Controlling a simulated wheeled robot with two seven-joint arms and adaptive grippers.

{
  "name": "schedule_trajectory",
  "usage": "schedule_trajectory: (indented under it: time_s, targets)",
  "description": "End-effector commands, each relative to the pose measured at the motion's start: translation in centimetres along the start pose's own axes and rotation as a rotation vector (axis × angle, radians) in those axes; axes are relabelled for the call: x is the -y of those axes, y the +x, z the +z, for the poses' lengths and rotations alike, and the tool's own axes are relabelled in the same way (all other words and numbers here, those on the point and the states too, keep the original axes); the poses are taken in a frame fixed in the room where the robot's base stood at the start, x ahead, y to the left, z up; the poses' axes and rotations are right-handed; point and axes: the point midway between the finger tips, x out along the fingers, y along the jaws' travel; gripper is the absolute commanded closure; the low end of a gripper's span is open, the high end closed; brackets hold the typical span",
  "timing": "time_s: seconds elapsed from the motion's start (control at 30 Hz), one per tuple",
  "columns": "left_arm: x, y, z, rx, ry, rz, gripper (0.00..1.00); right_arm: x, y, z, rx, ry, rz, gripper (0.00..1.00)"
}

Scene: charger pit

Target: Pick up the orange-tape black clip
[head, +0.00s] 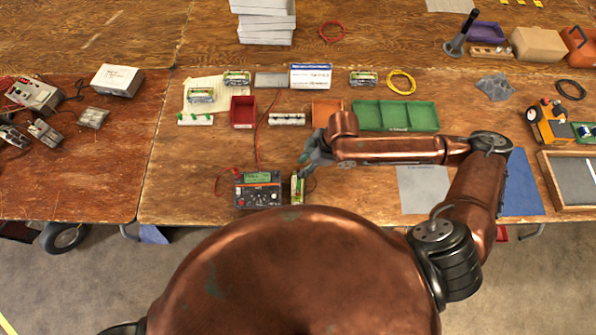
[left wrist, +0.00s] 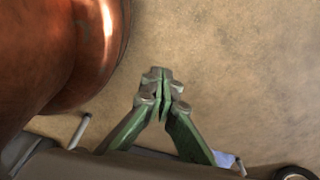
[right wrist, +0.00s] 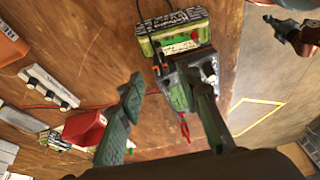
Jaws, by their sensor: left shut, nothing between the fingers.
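In the right wrist view, dark leads cross the module (right wrist: 175,35), and a small red clip (right wrist: 185,130) shows below the multimeter. My right gripper (head: 312,158) is above the table just behind the module. Its fingers (right wrist: 160,95) are apart, with the right one overlapping the multimeter in view. My left gripper (left wrist: 161,92) is shut and empty over the floor.
A red bin (head: 243,113), a white strip (head: 287,119) and a green tray (head: 395,116) stand farther back. A red lead (head: 258,135) runs across the table. A grey mat (head: 423,188) lies right of the module.

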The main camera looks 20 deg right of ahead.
Motion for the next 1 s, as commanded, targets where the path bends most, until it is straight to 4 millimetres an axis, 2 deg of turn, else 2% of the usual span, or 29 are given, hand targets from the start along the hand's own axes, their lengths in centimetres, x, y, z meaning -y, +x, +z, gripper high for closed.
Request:
schedule_trajectory:
  time_s: [0.3, 0.57, 1.0]
  targets:
    - [0.1, 0.7, -0.8, -0.011, 0.002, 0.000, 1.00, 0.2, 4.4, 0.1, 0.000, -0.002, -0.001, 0.68]
    - [0.1, 0.7, -1.4, -0.018, 0.003, -0.001, 1.00, 0.2, 4.7, 0.0, 0.000, -0.004, 0.000, 0.68]
    - [0.1, 0.7, -1.0, -0.013, 0.002, -0.001, 1.00, 0.2, 4.7, 0.0, 0.000, -0.005, 0.000, 0.98]
